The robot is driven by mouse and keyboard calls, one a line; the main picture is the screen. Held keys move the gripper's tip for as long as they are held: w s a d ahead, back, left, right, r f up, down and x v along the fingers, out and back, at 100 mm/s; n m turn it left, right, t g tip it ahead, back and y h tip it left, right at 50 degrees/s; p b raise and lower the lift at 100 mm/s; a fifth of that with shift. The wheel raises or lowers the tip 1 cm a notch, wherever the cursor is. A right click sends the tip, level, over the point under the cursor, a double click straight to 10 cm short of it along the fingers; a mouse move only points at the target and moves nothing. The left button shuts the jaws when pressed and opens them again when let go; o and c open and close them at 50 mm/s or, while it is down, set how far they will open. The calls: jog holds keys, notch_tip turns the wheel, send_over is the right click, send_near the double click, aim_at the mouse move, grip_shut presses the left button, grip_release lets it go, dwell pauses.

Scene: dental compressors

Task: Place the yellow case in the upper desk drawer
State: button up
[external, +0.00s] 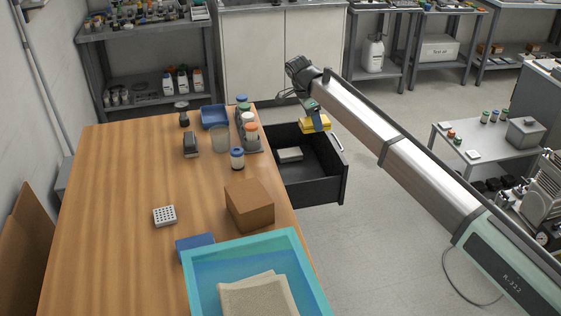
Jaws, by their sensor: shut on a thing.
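The yellow case (315,124) is held in my gripper (314,112), which is shut on it. The case hangs over the far right part of the open desk drawer (318,192), near its back right side in the picture. I cannot tell exactly how high above the drawer floor it is. The drawer is dark grey and pulled out to the right from under the wooden desk (120,200). A small light grey box (289,154) lies inside the drawer on the left.
Bottles and jars (251,135) stand at the desk's right edge, beside the drawer. A brown box (248,203) and a teal tray (310,268) sit nearer on the desk. The drawer's front and right part of its floor look clear.

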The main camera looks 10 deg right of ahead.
notch_tip(320, 180, down, 28)
jog(key=shift+r, duration=0.15)
dwell(0.6)
jog(key=o, duration=1.1)
jog(key=v, duration=0.3)
jog(key=d+v, duration=0.1)
jog(key=v, duration=0.2)
jog(key=d+v, duration=0.1)
jog(key=v, duration=0.2)
jog(key=shift+a+r, duration=0.2)
jog(key=shift+r, duration=0.45)
